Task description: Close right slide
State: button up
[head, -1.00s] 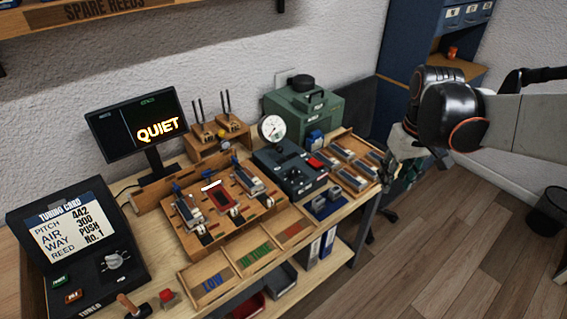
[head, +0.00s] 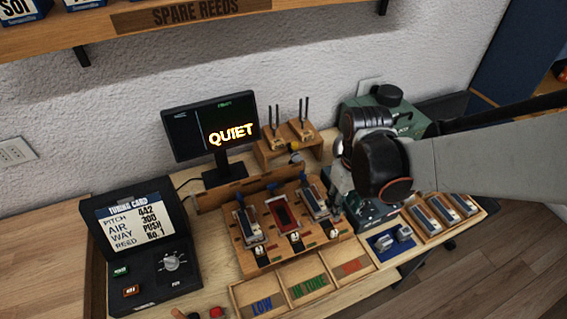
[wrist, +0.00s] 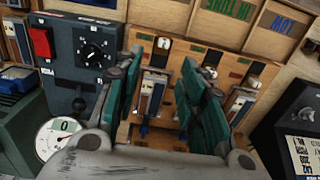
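The wooden reed jig (head: 240,262) stands on the bench with three stations side by side. Its right station holds a reed block (head: 314,201). What looks like the right slide, a small black-and-white piece (head: 327,237), sits at that station's front edge. In the wrist view, which looks from the opposite side, the right reed block (wrist: 153,97) lies between my fingers, with the slide piece (wrist: 164,44) above it. My gripper (wrist: 162,68) has two teal-padded fingers, wide apart and empty. The right finger partly hides the middle station.
A dark box with a dial (wrist: 93,48) and red switch (wrist: 40,42) stands close beside the jig. A round gauge (wrist: 60,138) is near my gripper. Labelled trays (head: 262,297) lie in front of the jig. The QUIET monitor (head: 215,128) stands behind it.

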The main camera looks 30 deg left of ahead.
aim_at(335, 231)
jog(key=f+b, duration=0.2)
jog(key=f, duration=0.1)
jog(key=f+b, duration=0.2)
jog(key=f, duration=0.2)
jog(key=f+b, duration=0.3)
jog(key=f, duration=0.1)
jog(key=shift+s+a+f, duration=0.15)
jog(key=shift+s+f, duration=0.1)
jog(key=shift+s, duration=0.05)
jog(key=shift+c, duration=0.3)
grip_shut()
